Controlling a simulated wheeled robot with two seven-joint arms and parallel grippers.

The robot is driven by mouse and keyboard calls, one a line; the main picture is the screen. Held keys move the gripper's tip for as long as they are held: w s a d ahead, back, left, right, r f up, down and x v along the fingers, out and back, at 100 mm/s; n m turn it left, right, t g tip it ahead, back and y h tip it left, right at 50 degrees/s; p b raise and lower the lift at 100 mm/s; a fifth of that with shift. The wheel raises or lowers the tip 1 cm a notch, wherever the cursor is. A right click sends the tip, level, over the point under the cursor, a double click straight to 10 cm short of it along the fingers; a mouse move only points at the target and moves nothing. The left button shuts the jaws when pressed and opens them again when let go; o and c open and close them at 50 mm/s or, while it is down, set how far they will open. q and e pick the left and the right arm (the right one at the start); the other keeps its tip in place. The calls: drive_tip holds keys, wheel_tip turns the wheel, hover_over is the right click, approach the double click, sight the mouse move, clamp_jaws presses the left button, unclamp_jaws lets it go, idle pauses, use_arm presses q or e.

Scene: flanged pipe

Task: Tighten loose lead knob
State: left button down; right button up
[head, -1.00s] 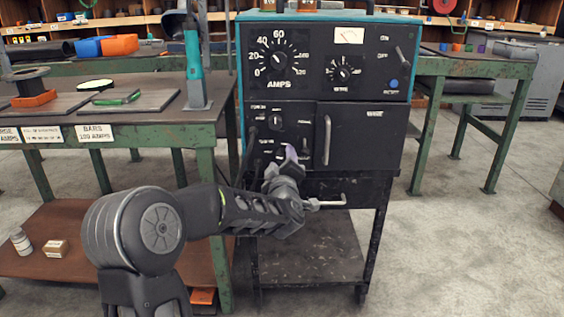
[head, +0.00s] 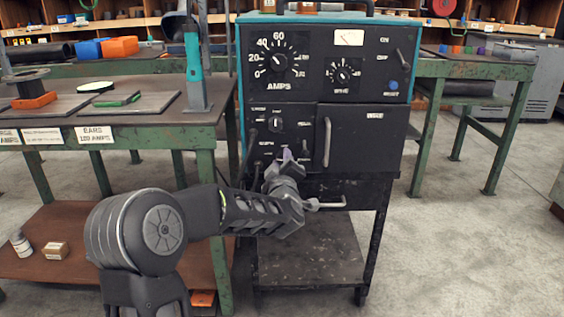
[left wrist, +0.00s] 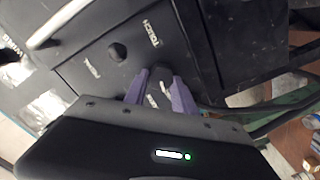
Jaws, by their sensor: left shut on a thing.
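The black welding machine (head: 357,143) with a teal casing stands on a cart. Its lower left panel (head: 296,124) has small knobs and labels, and the same panel shows in the left wrist view (left wrist: 95,68). My left gripper (head: 287,156) is at the bottom of this panel. In the left wrist view its purple fingers (left wrist: 160,92) are shut around a dark knob (left wrist: 161,74), one finger on each side. In the head view the gripper hides this knob. Another black knob (left wrist: 117,52) sits beside it, near the word TORCH. My right gripper is not in view.
A pale handle (head: 327,142) stands out from the panel right of my gripper, and a drawer handle (head: 331,203) lies below it. A green workbench (head: 205,140) stands close on the left. The floor to the right is clear.

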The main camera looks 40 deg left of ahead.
use_arm(q)
drive_tip(key=shift+m+p, duration=0.3)
drive_tip(key=shift+m, duration=0.1)
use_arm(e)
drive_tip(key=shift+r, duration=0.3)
use_arm(q)
drive_tip(key=shift+w+d+m+p, duration=0.1)
drive_tip(key=shift+m+p, duration=2)
drive_tip(key=shift+m, duration=1.55)
drive_tip(key=shift+w+d+m+p, duration=0.1)
drive_tip(key=shift+m+p, duration=2)
drive_tip(key=shift+m, duration=1.55)
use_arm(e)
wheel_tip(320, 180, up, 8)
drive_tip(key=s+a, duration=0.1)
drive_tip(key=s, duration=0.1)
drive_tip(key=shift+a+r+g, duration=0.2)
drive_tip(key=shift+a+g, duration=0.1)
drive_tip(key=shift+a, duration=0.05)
use_arm(q)
drive_tip(key=shift+s, duration=0.1)
drive_tip(key=c, duration=1)
unclamp_jaws()
drive_tip(key=shift+c, duration=0.2)
